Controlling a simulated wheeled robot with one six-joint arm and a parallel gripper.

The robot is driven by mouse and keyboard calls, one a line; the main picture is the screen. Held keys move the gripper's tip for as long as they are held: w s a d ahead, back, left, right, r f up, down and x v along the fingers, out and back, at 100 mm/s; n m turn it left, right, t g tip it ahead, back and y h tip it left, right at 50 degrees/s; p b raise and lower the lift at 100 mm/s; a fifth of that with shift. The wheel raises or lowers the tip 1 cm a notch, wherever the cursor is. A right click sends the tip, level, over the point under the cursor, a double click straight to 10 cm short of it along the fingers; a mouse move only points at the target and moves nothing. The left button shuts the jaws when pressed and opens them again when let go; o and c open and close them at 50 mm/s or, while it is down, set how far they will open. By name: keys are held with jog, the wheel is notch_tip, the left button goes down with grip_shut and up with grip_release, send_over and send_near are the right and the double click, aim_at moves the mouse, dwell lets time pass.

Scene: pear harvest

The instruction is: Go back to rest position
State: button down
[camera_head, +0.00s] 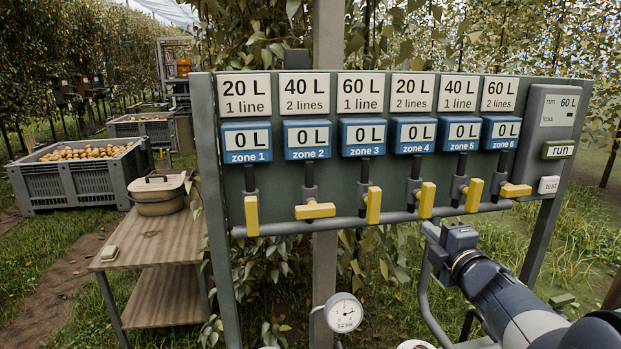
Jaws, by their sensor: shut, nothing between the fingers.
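My gripper (456,241) is at the lower right, just below the pipe under the valve panel (330,180). It is seen from behind at the end of my arm; its fingers are mostly hidden, and nothing shows held in it. The panel has six zone displays reading 0 L. The yellow handles of zone 1 (252,215), zone 3 (373,205), zone 4 (426,200) and zone 5 (474,196) stand upright or nearly so. The handles of zone 2 (315,211) and zone 6 (515,190) lie sideways. My gripper appears apart from the handles.
A control box (555,140) with run and test buttons reads 60 L at the panel's right. A pressure gauge (343,312) stands low in front. A wooden table (150,240) with a lidded basket (158,193) is at left. A pear crate (75,186) stands behind it.

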jog(key=w+a, duration=0.2)
jog(key=w, duration=0.5)
jog(key=r+p, duration=0.4)
jog(key=p, duration=0.1)
jog(key=r+p, duration=0.2)
jog(key=p, duration=0.1)
jog(key=shift+d+r, duration=0.25)
jog(key=shift+d, duration=0.1)
jog(key=shift+s+a, duration=0.1)
